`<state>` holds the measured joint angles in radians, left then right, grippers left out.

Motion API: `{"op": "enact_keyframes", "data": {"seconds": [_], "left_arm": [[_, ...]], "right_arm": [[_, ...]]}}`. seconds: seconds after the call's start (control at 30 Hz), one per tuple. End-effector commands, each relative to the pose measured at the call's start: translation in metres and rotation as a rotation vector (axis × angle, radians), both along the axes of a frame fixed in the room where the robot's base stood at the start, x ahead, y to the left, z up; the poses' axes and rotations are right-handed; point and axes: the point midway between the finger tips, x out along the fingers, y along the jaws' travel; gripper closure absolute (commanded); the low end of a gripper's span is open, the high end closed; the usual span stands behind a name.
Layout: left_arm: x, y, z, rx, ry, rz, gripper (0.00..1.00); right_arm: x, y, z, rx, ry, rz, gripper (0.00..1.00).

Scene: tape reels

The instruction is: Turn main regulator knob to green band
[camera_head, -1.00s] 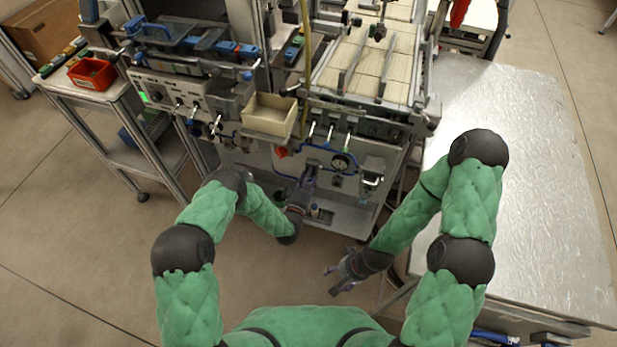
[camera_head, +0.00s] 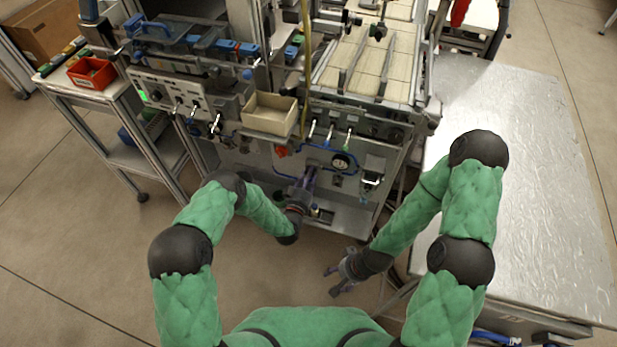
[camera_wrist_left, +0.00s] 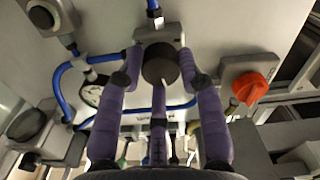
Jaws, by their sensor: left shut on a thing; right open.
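The main regulator knob (camera_wrist_left: 160,63) is a round black knob with a pale pointer line, on a grey block on the panel. In the left wrist view my left gripper (camera_wrist_left: 161,58) has its purple fingers on either side of the knob, closed on it. In the head view my left gripper (camera_head: 309,173) is at the panel's lower front and hides the knob. A round gauge (camera_head: 341,161) sits to its right; it also shows at left in the wrist view (camera_wrist_left: 92,95). Its green band is too small to make out. My right gripper (camera_head: 338,279) is open and empty, low above the floor.
A red knob (camera_wrist_left: 250,88) is close beside my left gripper. Blue tubing (camera_wrist_left: 62,85) runs around the regulator. A beige bin (camera_head: 270,114) and several small levers are above. A metal table (camera_head: 530,160) stands at right, beside my right arm.

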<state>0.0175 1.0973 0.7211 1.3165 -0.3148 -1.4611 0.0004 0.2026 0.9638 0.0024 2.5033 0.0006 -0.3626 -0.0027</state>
Motion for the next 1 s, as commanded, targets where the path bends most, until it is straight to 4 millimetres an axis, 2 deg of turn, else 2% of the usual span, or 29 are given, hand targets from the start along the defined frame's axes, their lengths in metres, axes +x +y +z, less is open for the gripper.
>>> {"op": "enact_keyframes", "data": {"seconds": [0.03,0.7,1.0], "left_arm": [[-0.004,-0.001,-0.007,0.032,0.005,-0.002,0.96],[-0.004,0.002,-0.009,0.608,-0.179,-0.002,0.96],[-0.004,0.002,-0.009,0.784,-0.234,-0.003,0.96]], "right_arm": [[0.0,0.0,-0.004,0.0,0.0,0.0,0.36],[0.0,0.0,-0.031,0.0,0.0,0.0,0.36],[0.0,0.0,-0.038,0.0,0.0,0.0,0.36]]}}
